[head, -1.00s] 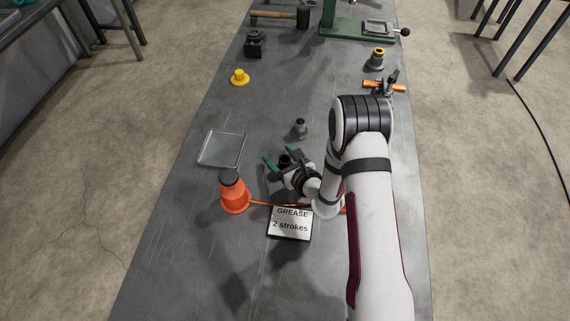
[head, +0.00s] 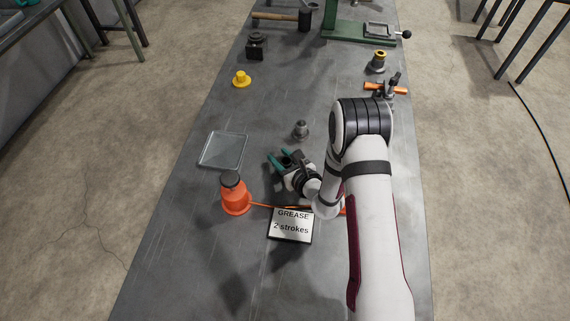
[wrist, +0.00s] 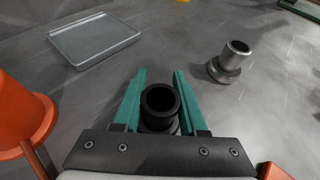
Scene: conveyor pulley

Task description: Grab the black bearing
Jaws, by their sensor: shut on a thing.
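The black bearing (wrist: 160,121) is a dark hollow cylinder with a wider flange at its base. It stands upright between the two green fingers of my gripper (head: 280,158) in the wrist view. My gripper is shut on it, low over the table. In the head view the bearing is mostly hidden by the fingers and wrist. Whether its base touches the table I cannot tell.
A grey flanged part (head: 301,130) stands close by. A clear shallow tray (head: 223,151) lies to the left. An orange grease pot (head: 235,196) and a grease sign (head: 290,226) stand nearer. A yellow part (head: 241,79) lies farther back.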

